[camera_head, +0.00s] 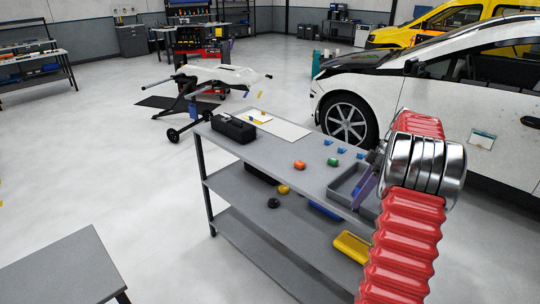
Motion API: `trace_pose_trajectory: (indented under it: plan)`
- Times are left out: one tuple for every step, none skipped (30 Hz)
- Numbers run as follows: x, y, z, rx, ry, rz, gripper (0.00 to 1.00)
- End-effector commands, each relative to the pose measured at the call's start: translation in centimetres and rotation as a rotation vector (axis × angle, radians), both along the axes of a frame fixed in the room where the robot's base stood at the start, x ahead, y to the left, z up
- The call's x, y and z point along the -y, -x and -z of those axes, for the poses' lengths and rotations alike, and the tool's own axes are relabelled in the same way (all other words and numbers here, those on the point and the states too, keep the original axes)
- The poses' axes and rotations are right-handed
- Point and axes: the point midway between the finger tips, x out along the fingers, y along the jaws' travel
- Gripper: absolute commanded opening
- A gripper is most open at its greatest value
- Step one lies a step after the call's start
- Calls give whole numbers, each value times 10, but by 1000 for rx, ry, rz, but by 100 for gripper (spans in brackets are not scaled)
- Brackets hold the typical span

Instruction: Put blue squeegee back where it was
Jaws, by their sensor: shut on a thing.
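My gripper (366,188) is at the right of the grey workbench, partly hidden behind my own arm's silver joint. Its purplish fingers point down over the grey tray (343,190) at the bench's right end. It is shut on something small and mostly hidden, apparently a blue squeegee. Other small blue pieces lie on the bench top: one at the back (328,142), one in the middle (342,150) and one nearer the tray (360,155). I cannot tell their exact shape.
The workbench (240,160) also carries an orange piece (299,165), a green piece (333,162), a black case (233,129) and a white sheet (285,128). A white car (400,85) stands close behind. Floor at left is mostly clear.

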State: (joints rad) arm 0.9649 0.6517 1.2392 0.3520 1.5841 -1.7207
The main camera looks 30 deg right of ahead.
Motion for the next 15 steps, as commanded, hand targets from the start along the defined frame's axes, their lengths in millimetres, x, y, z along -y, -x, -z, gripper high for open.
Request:
trace_pose_trajectory:
  plan:
    - [-2, -11, -6, 14, 14, 12, 36]
    - [-3, -16, -9, 21, 23, 23, 36]
    - [-4, -23, -13, 29, 33, 33, 36]
    - [-4, -28, -15, 36, 40, 41, 36]
    - [-5, -34, -18, 43, 48, 49, 36]
    - [-6, -40, -21, 53, 59, 58, 36]
    - [-7, -44, -24, 61, 68, 65, 36]
    - [-8, -49, -27, 70, 79, 73, 36]
    - [-9, -54, -29, 80, 92, 79, 36]
    - [-9, -56, -30, 87, 101, 83, 36]
    - [-10, -58, -30, 92, 107, 86, 36]
    - [-10, -59, -30, 102, 119, 89, 36]
    - [-10, -60, -31, 109, 127, 90, 36]
    - [-10, -61, -31, 116, 136, 91, 36]
    - [-10, -61, -31, 124, 145, 89, 36]
